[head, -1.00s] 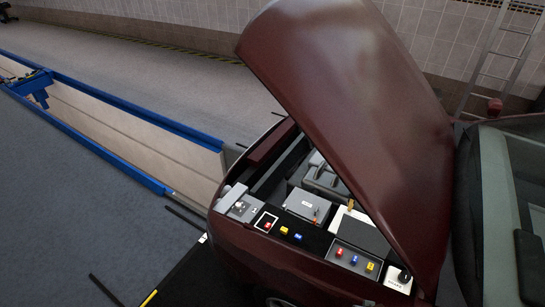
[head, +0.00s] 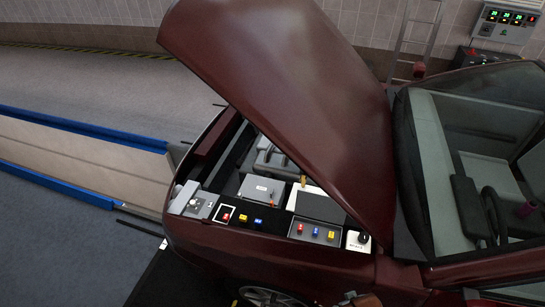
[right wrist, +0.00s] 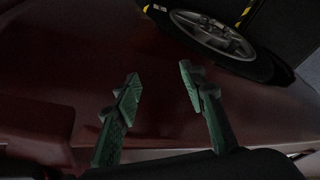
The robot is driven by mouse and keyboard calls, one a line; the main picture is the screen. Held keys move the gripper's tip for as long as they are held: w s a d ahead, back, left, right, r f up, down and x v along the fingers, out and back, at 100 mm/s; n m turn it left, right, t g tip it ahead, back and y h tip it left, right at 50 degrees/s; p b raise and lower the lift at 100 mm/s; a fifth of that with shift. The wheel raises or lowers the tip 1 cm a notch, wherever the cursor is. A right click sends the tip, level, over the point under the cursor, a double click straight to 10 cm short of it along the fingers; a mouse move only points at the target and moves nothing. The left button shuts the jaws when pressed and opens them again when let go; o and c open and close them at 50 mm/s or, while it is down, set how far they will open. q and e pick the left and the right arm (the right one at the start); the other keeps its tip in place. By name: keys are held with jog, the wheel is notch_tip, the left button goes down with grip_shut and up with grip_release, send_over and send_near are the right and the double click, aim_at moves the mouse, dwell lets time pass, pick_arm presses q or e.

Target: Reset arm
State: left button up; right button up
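My right gripper (right wrist: 158,95) shows in the right wrist view with its two green fingers spread apart and nothing between them. Behind it is the dark red side of the car and a wheel (right wrist: 215,35). In the head view, something partly visible at the bottom edge may be part of my right arm, but I cannot tell. My left gripper is not in view.
A ladder (head: 415,40) leans at the back wall beside a control box with lit displays (head: 507,22). The car's open cabin (head: 470,150) is at the right. Grey floor lies free at the left.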

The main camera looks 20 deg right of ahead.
jog(key=s+a+f+g+b, duration=0.1)
jog(key=s+f+b, duration=0.1)
jog(key=f, duration=1.2)
jog(key=s+f+b, duration=0.2)
jog(key=f+b, duration=0.1)
jog(key=f, duration=1.2)
jog(key=s+f+n+g+b, duration=0.1)
jog(key=s+f+b, duration=0.3)
jog(key=s+f, duration=1.5)
jog(key=shift+a+f+y+b, duration=0.15)
jog(key=shift+f+y+b, duration=0.2)
jog(key=shift+f, duration=0.45)
jog(key=shift+c, duration=0.5)
